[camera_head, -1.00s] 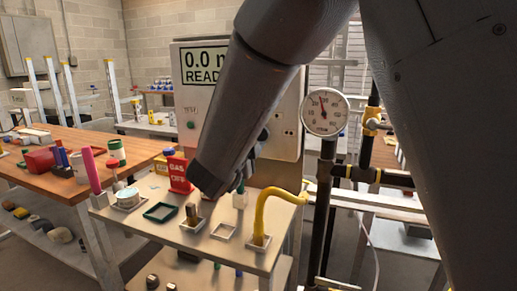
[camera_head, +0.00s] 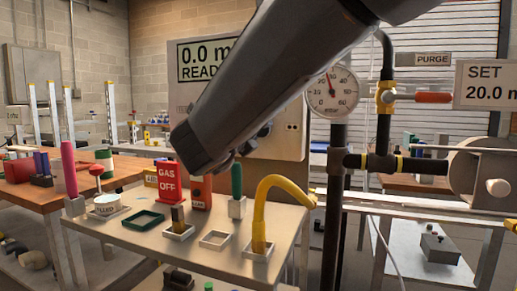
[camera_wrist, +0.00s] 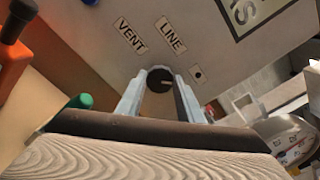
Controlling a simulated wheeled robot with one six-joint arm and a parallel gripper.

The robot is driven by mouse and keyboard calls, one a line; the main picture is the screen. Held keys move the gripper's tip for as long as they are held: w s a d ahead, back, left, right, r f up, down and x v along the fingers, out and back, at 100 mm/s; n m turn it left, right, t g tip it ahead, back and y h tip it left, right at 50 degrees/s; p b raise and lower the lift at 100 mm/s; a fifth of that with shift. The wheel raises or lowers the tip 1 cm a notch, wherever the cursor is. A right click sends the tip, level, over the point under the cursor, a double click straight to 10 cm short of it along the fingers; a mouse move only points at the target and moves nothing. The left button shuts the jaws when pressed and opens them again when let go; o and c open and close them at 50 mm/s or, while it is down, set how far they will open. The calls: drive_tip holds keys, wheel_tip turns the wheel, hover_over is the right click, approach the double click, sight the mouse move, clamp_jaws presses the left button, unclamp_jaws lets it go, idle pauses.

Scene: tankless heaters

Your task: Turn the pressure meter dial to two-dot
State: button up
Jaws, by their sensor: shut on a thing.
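A dark round knob (camera_wrist: 159,79) with a short pale pointer mark sits on the grey panel (camera_wrist: 95,40) in the wrist view. My gripper (camera_wrist: 160,88) is shut on it, with one pale finger on each side. In the head view my arm covers the knob. A two-dot plate (camera_head: 293,127) shows on the panel there, right of my arm. A white round gauge (camera_head: 331,92) stands beside the panel.
A bench (camera_head: 135,233) below holds a red GAS OFF block (camera_head: 168,181), a green-handled piece (camera_head: 237,180) and a yellow hose (camera_head: 264,205). Black pipes (camera_head: 383,163) and a red-handled PURGE valve (camera_head: 433,97) are at the right.

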drive_tip(key=shift+f+m+b, duration=0.15)
drive_tip(key=shift+m+b, duration=1.75)
drive_tip(key=shift+b, duration=1)
drive_tip(key=o, duration=1.1)
drive_tip(key=shift+c, duration=0.2)
drive_tip(key=v, duration=0.8)
drive_tip(key=shift+p, duration=0.3)
